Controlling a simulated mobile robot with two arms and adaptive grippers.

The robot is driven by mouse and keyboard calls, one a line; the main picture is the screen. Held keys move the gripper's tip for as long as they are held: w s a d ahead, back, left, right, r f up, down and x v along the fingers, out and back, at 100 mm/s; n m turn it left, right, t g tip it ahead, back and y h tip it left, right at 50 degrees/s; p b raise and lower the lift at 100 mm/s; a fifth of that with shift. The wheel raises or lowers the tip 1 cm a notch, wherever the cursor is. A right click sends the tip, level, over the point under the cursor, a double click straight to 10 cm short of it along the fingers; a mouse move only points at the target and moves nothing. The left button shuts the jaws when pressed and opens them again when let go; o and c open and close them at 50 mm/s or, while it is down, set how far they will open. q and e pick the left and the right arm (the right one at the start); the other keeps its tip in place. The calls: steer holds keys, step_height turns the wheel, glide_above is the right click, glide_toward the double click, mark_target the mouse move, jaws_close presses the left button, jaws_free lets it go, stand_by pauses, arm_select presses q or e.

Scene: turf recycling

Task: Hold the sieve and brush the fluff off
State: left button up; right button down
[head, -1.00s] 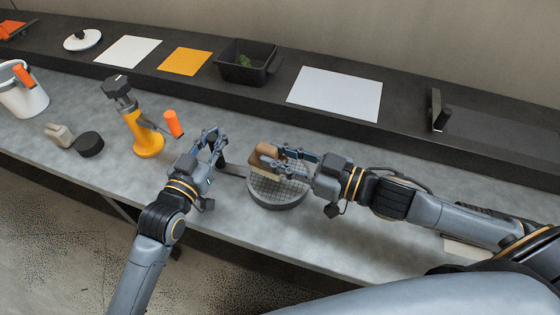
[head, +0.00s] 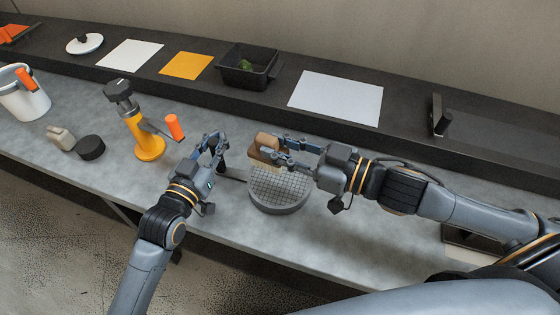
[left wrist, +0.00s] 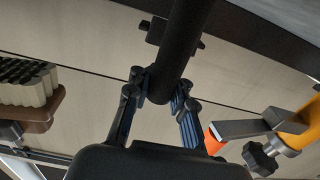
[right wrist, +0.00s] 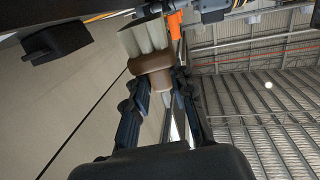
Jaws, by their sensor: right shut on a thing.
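The round grey sieve (head: 284,192) with a mesh top is near the front of the bench. Its dark handle (left wrist: 186,35) reaches left to my left gripper (head: 218,146), whose fingers close on both sides of it in the left wrist view. My right gripper (head: 274,154) is shut on the brush's brown wooden handle (head: 264,142). The brush's pale bristles (right wrist: 145,38) also show in the left wrist view (left wrist: 30,84). The brush is over the sieve's far left side; I cannot tell whether it touches the mesh. I cannot make out fluff on the sieve.
A yellow stand (head: 149,145) with a grey clamp and orange handle is left of my left gripper. A black puck (head: 90,148), a beige bottle (head: 60,138) and a white bucket (head: 25,100) stand further left. A black tray (head: 247,72) and sheets lie on the back ledge.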

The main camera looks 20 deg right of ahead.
arm_select(q)
steer(key=o, duration=0.6)
steer(key=v, duration=1.2)
steer(key=shift+s, duration=0.1)
